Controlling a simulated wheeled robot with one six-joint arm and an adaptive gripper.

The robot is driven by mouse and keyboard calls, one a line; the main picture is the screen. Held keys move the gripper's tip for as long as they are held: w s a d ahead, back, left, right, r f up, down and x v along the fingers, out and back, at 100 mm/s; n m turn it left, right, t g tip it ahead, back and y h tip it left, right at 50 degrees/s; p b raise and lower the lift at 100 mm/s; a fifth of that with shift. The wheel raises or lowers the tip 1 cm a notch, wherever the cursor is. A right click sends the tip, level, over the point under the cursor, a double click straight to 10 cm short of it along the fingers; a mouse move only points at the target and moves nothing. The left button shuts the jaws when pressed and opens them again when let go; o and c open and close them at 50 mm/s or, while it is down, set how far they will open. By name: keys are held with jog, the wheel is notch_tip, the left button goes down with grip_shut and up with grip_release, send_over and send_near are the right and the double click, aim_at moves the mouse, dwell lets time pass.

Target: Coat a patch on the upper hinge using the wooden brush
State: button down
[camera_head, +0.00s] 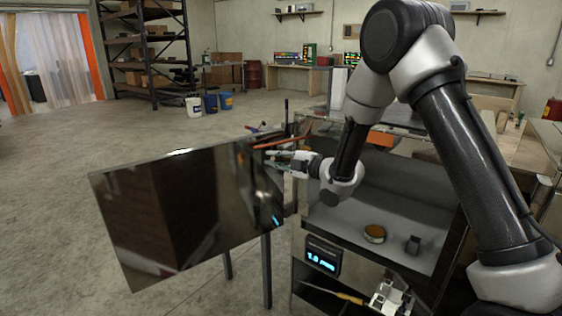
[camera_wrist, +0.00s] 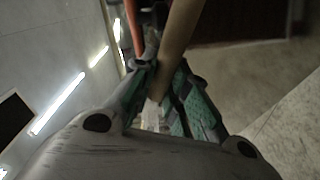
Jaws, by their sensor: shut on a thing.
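My gripper (camera_head: 277,156) is at the inner edge of the open, mirror-like metal door (camera_head: 185,215), near the cabinet's top left corner. In the wrist view its green-padded fingers (camera_wrist: 165,92) are shut on a wooden handle (camera_wrist: 181,35), taken as the wooden brush. A thin orange-brown stick (camera_head: 282,143) shows just above the gripper in the head view, probably the same brush. I cannot make out the bristles or whether they touch anything. The upper hinge is not clearly visible; my gripper and arm cover much of the door's hinge side.
A round tin (camera_head: 374,234) and a small dark object (camera_head: 413,244) stand inside the cabinet (camera_head: 400,262). A lit display (camera_head: 321,258) is on its front. A yellow-handled tool (camera_head: 337,293) lies below. Buckets (camera_head: 210,103) and shelving (camera_head: 146,50) stand far back; left floor is open.

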jog(key=shift+w+a, duration=0.45)
jog(key=shift+a, duration=0.1)
jog(key=shift+s+a, duration=0.95)
jog(key=shift+s, duration=0.25)
jog(key=shift+s+a, duration=0.9)
jog(key=shift+s, duration=0.25)
jog(key=shift+s+a, duration=0.9)
jog(key=shift+s, duration=0.3)
